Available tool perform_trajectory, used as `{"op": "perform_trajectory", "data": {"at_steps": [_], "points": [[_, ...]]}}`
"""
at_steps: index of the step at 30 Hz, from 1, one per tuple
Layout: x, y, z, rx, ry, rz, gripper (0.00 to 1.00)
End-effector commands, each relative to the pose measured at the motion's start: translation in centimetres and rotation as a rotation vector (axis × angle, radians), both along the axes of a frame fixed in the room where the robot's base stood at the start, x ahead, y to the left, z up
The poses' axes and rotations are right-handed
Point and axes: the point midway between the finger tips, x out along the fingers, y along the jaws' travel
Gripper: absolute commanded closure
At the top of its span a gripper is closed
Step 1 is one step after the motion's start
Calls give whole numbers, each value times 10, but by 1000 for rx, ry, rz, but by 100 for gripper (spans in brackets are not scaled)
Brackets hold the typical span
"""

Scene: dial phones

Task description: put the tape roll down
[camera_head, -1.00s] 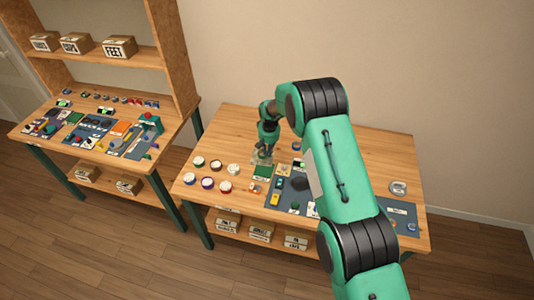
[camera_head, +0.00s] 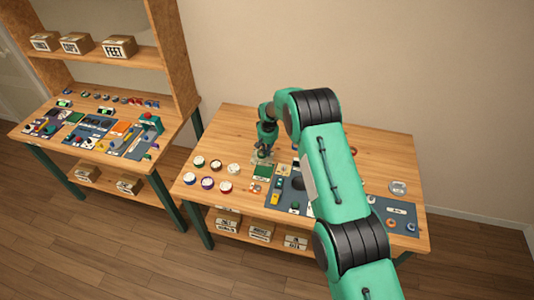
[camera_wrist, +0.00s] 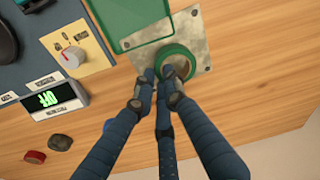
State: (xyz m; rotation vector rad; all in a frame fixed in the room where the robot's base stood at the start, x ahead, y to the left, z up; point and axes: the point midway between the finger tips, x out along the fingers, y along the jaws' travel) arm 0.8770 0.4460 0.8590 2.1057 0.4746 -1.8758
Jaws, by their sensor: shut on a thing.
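The tape roll (camera_wrist: 177,49) is a green ring, seen in the wrist view at the fingertips of my gripper (camera_wrist: 162,84). My dark blue fingers are shut on its near-left side. Behind the roll in this view is a worn grey metal plate (camera_wrist: 203,48); I cannot tell whether the roll touches it. In the head view my gripper (camera_head: 264,150) is low over the table, by the metal plate. The roll is too small to make out there.
A green tray (camera_wrist: 125,17) borders the plate. Beside it are a yellow dial panel (camera_wrist: 82,57) and a display box (camera_wrist: 54,98). Red (camera_wrist: 35,157) and dark (camera_wrist: 60,142) round pieces lie nearby. Several rolls sit at the table's left; bare wood (camera_head: 238,122) is behind.

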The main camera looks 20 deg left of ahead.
Motion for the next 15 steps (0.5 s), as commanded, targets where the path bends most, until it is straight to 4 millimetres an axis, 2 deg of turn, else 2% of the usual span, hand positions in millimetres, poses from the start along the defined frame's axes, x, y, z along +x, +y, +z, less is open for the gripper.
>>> {"op": "perform_trajectory", "data": {"at_steps": [6, 15], "points": [[0, 0, -14, 0, -1, 0, 100], [0, 0, -15, 0, -1, 0, 100]]}}
